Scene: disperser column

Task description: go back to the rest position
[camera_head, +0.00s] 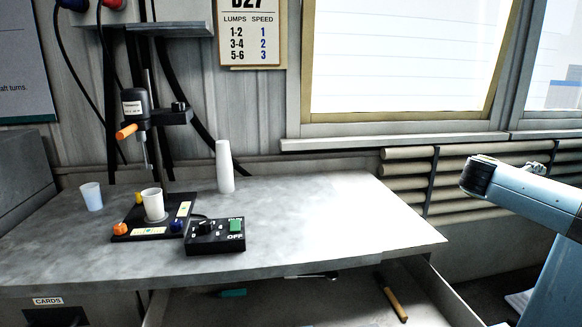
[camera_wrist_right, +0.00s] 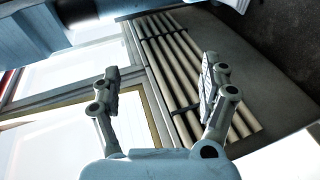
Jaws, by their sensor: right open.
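My right gripper (camera_wrist_right: 160,85) is open in the right wrist view. Its two fingers stand apart with nothing between them, and the window and wall pipes show behind. In the head view my right arm (camera_head: 530,195) comes in at the right edge, clear of the table (camera_head: 330,220). The right fingers are hardly visible there. My left gripper does not show in either view. A disperser with an orange handle (camera_head: 126,131) stands on its column at the back left. Its shaft hangs above a white cup (camera_head: 154,204) on a black base plate (camera_head: 130,237).
A control box (camera_head: 215,236) with a green button sits right of the plate. A translucent cup (camera_head: 91,196) and a cup stack (camera_head: 224,167) stand nearby. The table's right half is clear. An open drawer (camera_head: 320,305) below holds a wooden-handled tool (camera_head: 391,298). Pipes (camera_head: 460,180) line the wall.

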